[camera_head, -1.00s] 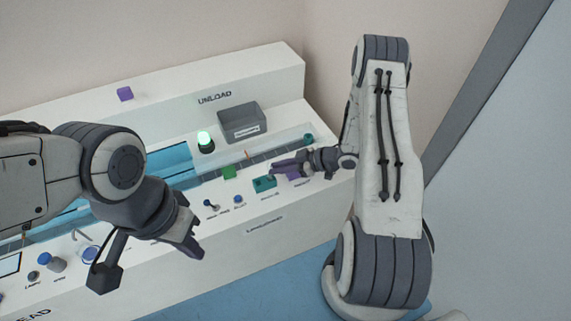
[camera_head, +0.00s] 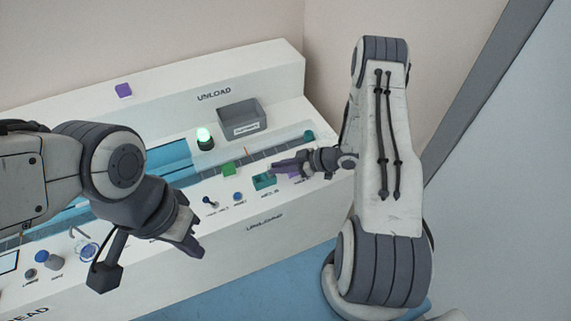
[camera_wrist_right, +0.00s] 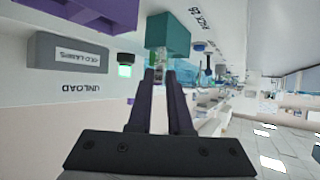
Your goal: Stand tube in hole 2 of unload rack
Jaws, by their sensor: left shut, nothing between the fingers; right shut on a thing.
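A teal rack (camera_head: 264,181) stands on the bench's unload side; it also shows in the right wrist view (camera_wrist_right: 168,35). My right gripper (camera_head: 276,166) is over the bench at the back edge of the teal rack. In the right wrist view, my right gripper (camera_wrist_right: 159,75) is shut on a clear tube (camera_wrist_right: 159,62). The tube's far end is close to the teal rack; I cannot tell whether it is inside a hole. The rack's holes are hidden. My left gripper (camera_head: 193,246) is shut and empty, in front of the bench.
A purple rack (camera_head: 294,173) is just right of the teal one, partly behind my gripper. Knobs (camera_head: 209,202) line the bench front.

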